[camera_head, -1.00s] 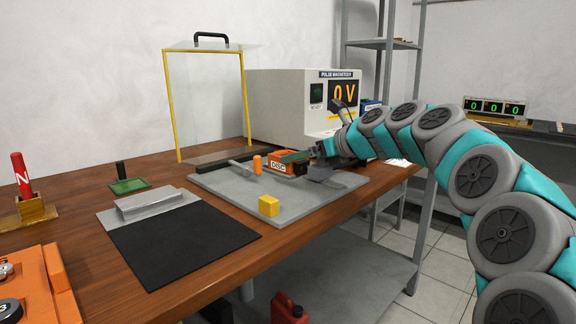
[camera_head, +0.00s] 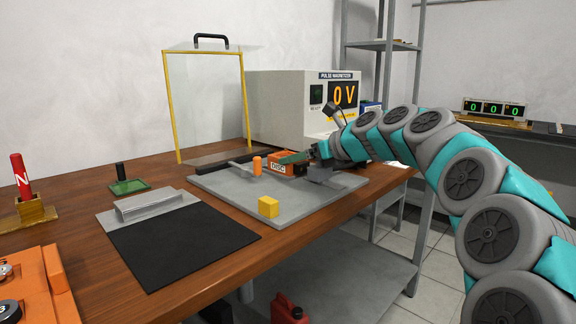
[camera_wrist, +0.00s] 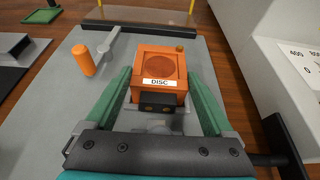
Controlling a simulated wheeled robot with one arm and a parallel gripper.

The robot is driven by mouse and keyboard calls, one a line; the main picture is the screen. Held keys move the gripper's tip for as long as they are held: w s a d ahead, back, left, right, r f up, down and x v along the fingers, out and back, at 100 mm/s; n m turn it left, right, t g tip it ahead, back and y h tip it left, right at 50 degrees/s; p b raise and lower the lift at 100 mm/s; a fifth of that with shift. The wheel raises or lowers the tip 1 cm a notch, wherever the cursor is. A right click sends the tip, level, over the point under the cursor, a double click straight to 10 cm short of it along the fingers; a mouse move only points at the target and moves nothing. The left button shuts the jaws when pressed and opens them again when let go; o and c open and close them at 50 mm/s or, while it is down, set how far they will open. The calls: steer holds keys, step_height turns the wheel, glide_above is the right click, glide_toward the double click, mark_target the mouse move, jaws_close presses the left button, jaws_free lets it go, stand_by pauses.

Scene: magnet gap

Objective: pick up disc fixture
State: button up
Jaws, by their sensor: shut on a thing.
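The disc fixture (camera_wrist: 158,68) is an orange block with a round recess on top and a white DISC label on its front. It stands on the grey plate (camera_head: 222,190) on the wooden bench, and it also shows in the head view (camera_head: 281,168). My gripper (camera_wrist: 162,92) has a green finger on each side of the fixture and is shut on it. In the head view my arm reaches in from the right and the fingers (camera_head: 294,157) are partly hidden.
An orange peg (camera_head: 257,165) with a grey lever stands left of the fixture. A yellow block (camera_head: 268,206) sits near the plate's front. The pulse magnetizer (camera_head: 287,103) stands behind, and a clear yellow-framed guard (camera_head: 206,105) is at back left.

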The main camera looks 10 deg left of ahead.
jaws_close()
steer(key=shift+r, duration=0.1)
